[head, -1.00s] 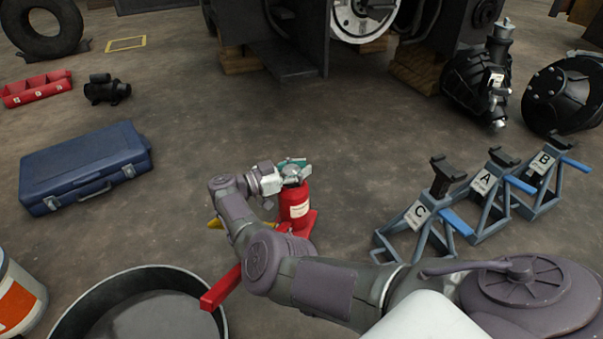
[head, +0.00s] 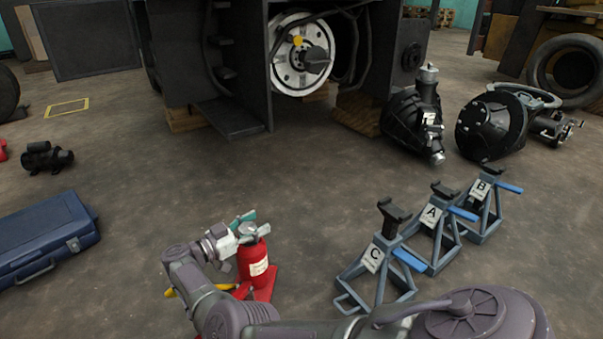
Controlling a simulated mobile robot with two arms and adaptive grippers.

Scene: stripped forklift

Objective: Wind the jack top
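The red bottle jack (head: 252,266) with a white label stands upright on its red base on the floor, low and left of centre in the head view. A yellow piece shows left of the jack, partly behind my arm.
Three grey jack stands with blue handles, C (head: 374,262), A (head: 435,229) and B (head: 484,205), stand to the right. A blue case (head: 45,238) lies at left. The stripped forklift (head: 260,65) rests on wooden blocks behind. The floor between is clear.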

